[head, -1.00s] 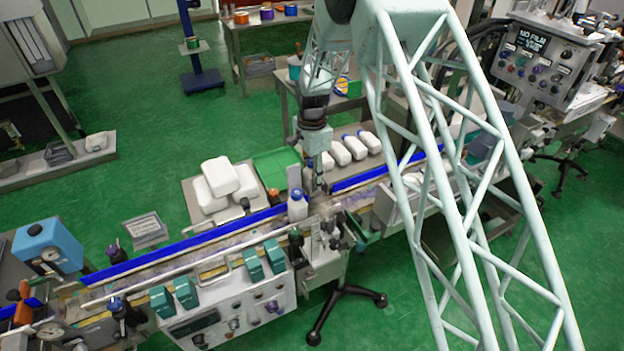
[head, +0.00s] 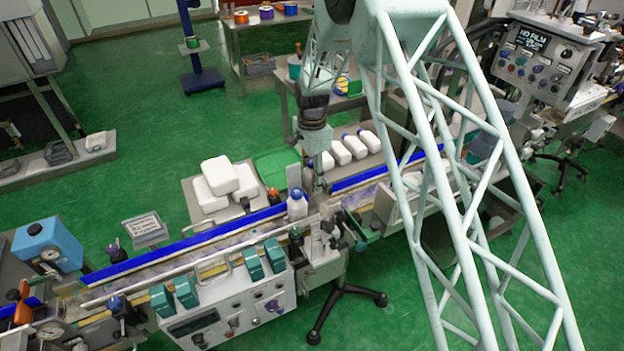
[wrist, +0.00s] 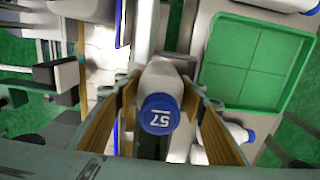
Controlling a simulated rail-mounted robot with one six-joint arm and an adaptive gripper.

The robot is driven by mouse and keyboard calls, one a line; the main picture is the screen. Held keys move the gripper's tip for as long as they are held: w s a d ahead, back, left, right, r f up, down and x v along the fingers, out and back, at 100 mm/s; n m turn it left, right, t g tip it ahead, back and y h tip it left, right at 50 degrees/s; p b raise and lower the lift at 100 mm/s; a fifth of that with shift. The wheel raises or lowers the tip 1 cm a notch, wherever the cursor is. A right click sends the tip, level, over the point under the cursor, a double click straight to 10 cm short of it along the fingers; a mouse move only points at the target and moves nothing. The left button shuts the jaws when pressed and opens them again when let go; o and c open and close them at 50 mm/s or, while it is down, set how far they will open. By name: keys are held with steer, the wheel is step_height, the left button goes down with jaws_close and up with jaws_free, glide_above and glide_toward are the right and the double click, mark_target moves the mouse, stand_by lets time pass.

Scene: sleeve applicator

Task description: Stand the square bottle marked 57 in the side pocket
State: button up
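The bottle marked 57 (wrist: 160,113) shows in the wrist view between my two fingers. It has a white body and a blue cap with white digits facing the camera. My gripper (wrist: 160,84) has one finger close along each side of the bottle; whether they press on it is not clear. In the head view my gripper (head: 319,186) points down at the gap in the blue guard. A white bottle with a blue cap (head: 297,206) stands upright just left of it; I cannot tell whether it is the same bottle. I cannot make out the side pocket.
A green tray (head: 277,166) lies behind the conveyor and shows in the wrist view (wrist: 258,62). White blocks (head: 222,180) are stacked left of it. Several white bottles (head: 355,147) lie to its right. Blue guard rails (head: 190,243) run along the conveyor beside my gripper.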

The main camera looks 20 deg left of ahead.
steer(key=shift+r, duration=6.1)
